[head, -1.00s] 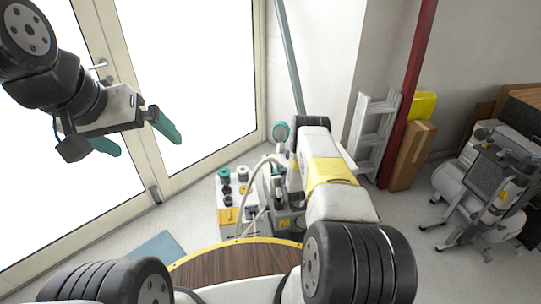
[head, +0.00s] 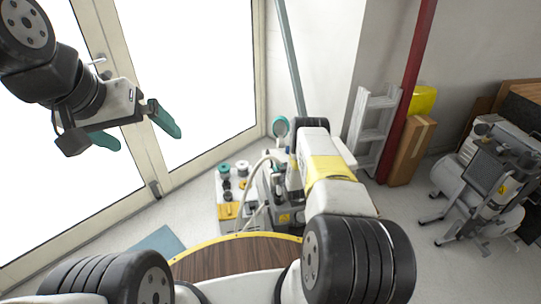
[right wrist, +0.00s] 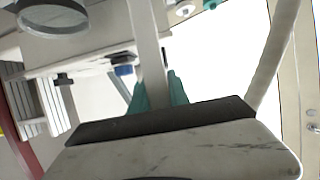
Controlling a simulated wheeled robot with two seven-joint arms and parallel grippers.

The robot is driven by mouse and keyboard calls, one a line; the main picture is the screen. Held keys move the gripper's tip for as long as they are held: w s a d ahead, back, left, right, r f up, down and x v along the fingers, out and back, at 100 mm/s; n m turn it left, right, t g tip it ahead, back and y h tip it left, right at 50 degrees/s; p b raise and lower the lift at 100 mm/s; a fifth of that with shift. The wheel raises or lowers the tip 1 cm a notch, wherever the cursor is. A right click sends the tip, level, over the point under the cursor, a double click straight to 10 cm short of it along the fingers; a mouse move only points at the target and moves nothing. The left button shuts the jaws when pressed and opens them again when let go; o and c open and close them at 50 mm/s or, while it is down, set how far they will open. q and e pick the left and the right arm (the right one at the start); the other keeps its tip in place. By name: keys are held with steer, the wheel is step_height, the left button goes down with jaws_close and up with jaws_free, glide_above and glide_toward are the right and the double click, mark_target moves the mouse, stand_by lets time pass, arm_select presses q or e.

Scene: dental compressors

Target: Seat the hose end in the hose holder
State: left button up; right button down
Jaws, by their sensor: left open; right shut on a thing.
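My left gripper (head: 138,132) is open and empty, high in front of the glass doors. In the head view my right gripper is hidden behind its own arm, over the equipment by the wall. In the right wrist view the teal fingers of my right gripper (right wrist: 160,92) are shut on the hose end, which is mostly hidden. A pale hose (head: 262,163) arches beside the right arm in the head view. A pale tube also shows at the right in the right wrist view (right wrist: 276,50). I cannot make out the hose holder for sure.
A white unit (head: 226,193) with dark and teal knobs stands on the floor left of the hose. A round wooden top (head: 235,257) with a yellow rim is below. A white ladder (head: 373,130), a red post (head: 410,85) and a compressor (head: 470,190) are at the right.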

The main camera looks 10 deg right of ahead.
steer(key=shift+f, duration=0.1)
steer(key=shift+f, duration=1.7)
steer(key=shift+f, duration=1.05)
steer(key=c, duration=1.2)
jaws_free()
steer(key=shift+o, duration=0.2)
